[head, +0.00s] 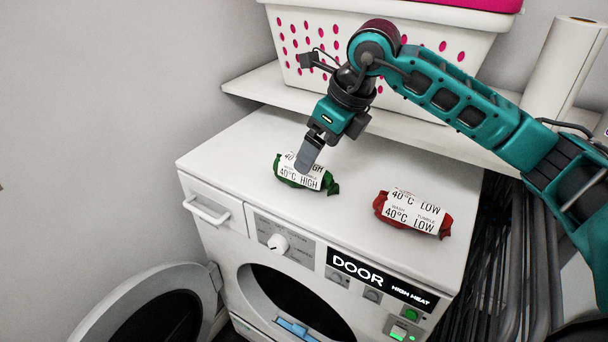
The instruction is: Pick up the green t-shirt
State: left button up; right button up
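The green t-shirt (329,188) is a small rolled bundle on the dryer's white top (250,150), with a white label reading "40°C HIGH" around its middle. My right gripper (305,165) points down at the bundle, its fingertips over or touching the label. The fingers overlap from this angle, so I cannot tell whether they are open or shut, or whether they touch the cloth. The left gripper is not in view.
A red bundle (446,224) labelled "40°C LOW" lies to the right. A shelf (270,85) behind holds a white basket (470,45) and a paper roll (565,65). The round door (150,310) hangs open at lower left. A wall stands left.

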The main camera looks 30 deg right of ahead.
jog(key=x, duration=0.7)
jog(key=shift+s+b, duration=0.1)
jog(key=shift+b, duration=0.3)
jog(key=shift+r, duration=0.1)
jog(key=c, duration=1.2)
